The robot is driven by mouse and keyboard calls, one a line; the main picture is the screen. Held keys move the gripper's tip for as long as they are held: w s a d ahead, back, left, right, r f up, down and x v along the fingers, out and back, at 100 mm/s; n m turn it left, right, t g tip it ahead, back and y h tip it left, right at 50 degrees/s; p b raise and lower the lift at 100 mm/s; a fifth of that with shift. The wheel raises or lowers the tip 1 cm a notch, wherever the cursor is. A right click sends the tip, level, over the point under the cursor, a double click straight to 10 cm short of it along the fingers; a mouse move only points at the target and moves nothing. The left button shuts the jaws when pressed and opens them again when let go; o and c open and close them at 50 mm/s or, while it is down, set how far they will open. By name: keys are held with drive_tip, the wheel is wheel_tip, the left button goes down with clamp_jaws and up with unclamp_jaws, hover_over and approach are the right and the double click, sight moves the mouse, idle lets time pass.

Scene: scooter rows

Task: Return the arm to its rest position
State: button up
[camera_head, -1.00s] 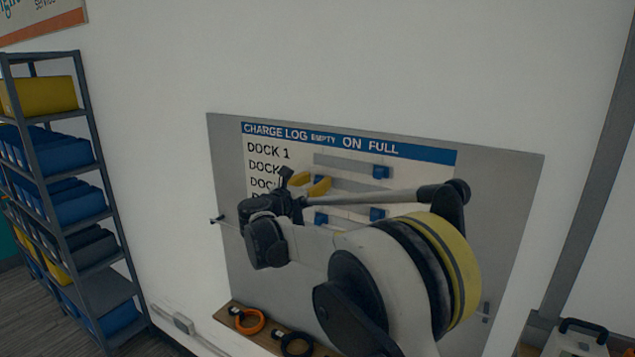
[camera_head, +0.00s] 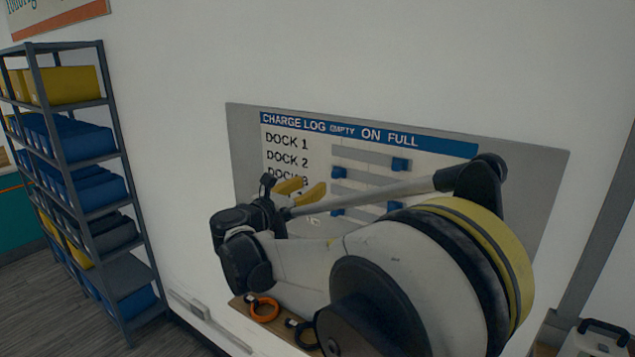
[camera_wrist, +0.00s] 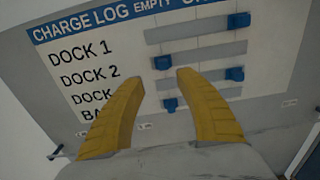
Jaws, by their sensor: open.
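My gripper (camera_head: 302,188) is open and empty, its two yellow fingers in front of the charge log board (camera_head: 245,150). In the wrist view my gripper (camera_wrist: 160,78) points at the board's lower part, its fingers spread apart. I see no contact with the board, but the exact gap cannot be told. The board has several slider tracks. The top blue slider (camera_wrist: 238,20) and third slider (camera_wrist: 234,73) sit right; the second slider (camera_wrist: 157,64) and fourth slider (camera_wrist: 170,104) sit left. My arm hides the board's lower part in the head view.
A wooden ledge (camera_head: 238,305) below the board holds an orange ring (camera_head: 264,309) and a black ring (camera_head: 303,334). A shelf rack (camera_head: 130,238) with blue and yellow bins stands at left. A pale case (camera_head: 590,343) is at lower right. The wall above is clear.

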drive_tip(key=shift+s+a, duration=0.1)
drive_tip(key=shift+s, duration=0.05)
drive_tip(key=s+d+f+m+g+y+b, duration=0.2)
drive_tip(key=s+d+f+m+g+b, duration=0.1)
drive_tip(key=s+d+f+m+b, duration=0.5)
drive_tip(key=s+d+f+m+g+y+b, duration=0.1)
drive_tip(key=s+d+f+m+g+b, duration=0.2)
drive_tip(key=s+d+f+m+b, duration=0.55)
drive_tip(key=s+d+f+m+g+y+b, duration=0.1)
drive_tip(key=s+d+f+m+y+b, duration=0.1)
drive_tip(key=s+f+m+b, duration=0.4)
drive_tip(key=s+d+f+m+y+b, duration=0.3)
drive_tip(key=s+f+m+y+b, duration=0.2)
drive_tip(key=s+f, duration=1.1)
wheel_tip(320, 180, down, 5)
drive_tip(key=shift+r+m+g+b, duration=0.1)
drive_tip(key=shift+m+g+b, duration=0.3)
drive_tip(key=shift+m+b, duration=0.4)
